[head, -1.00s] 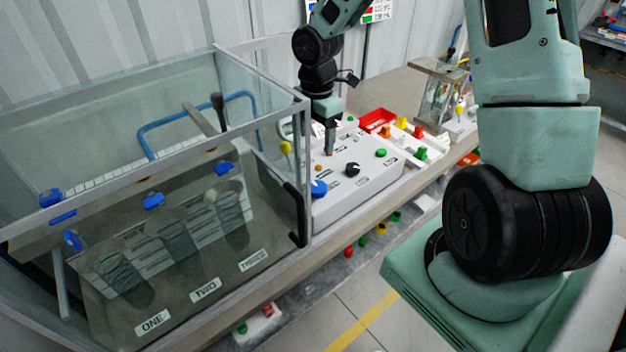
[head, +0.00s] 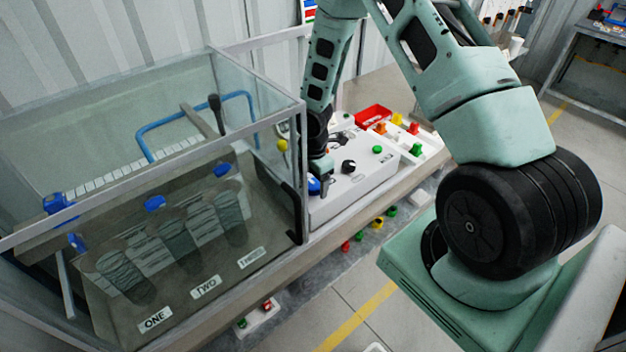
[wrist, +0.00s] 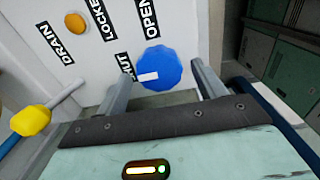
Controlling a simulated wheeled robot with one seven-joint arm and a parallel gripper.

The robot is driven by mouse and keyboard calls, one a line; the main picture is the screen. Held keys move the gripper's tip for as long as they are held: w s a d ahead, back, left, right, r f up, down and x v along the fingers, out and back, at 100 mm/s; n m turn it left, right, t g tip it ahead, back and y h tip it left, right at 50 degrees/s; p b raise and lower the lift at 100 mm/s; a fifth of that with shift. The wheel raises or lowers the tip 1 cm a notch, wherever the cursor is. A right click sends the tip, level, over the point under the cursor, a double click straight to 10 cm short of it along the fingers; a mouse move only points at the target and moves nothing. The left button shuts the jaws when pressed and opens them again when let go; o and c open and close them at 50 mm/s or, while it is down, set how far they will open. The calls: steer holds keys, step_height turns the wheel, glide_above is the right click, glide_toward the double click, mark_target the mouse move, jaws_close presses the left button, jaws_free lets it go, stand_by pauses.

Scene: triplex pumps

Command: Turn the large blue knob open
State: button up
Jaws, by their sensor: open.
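The large blue knob (wrist: 160,62) sits on the white panel, round with a scalloped edge. Its white mark points left, toward a partly covered label that reads "...UT"; the "OPEN" label (wrist: 149,18) is above it. My gripper (wrist: 161,74) is open, with one finger to each side of the knob in the wrist view. I cannot tell whether the fingers touch it. In the head view the knob (head: 314,187) shows beside my gripper (head: 321,178), partly hidden by it.
The white control box (head: 350,190) also carries a black knob (head: 348,166) and a green button (head: 377,149). The glass tank (head: 130,110) stands close on the left. A yellow-ended lever (wrist: 32,121) is near my left finger.

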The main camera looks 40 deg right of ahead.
steer(key=c, duration=1)
steer(key=shift+m, duration=0.3)
steer(key=m+b, duration=0.2)
steer(key=m, duration=0.1)
steer(key=shift+w+f+m, duration=0.1)
steer(key=shift+w+m, duration=0.05)
steer(key=shift+m, duration=0.25)
steer(key=m+b, duration=0.2)
steer(key=m, duration=0.2)
steer(key=shift+w, duration=0.1)
steer(key=m+b, duration=0.1)
steer(key=m, duration=0.4)
steer(key=shift+d+b, duration=0.15)
steer(key=shift+b, duration=0.2)
steer(key=m+b, duration=0.1)
steer(key=m, duration=0.3)
steer(key=shift+d, duration=0.1)
steer(key=shift+m, duration=0.4)
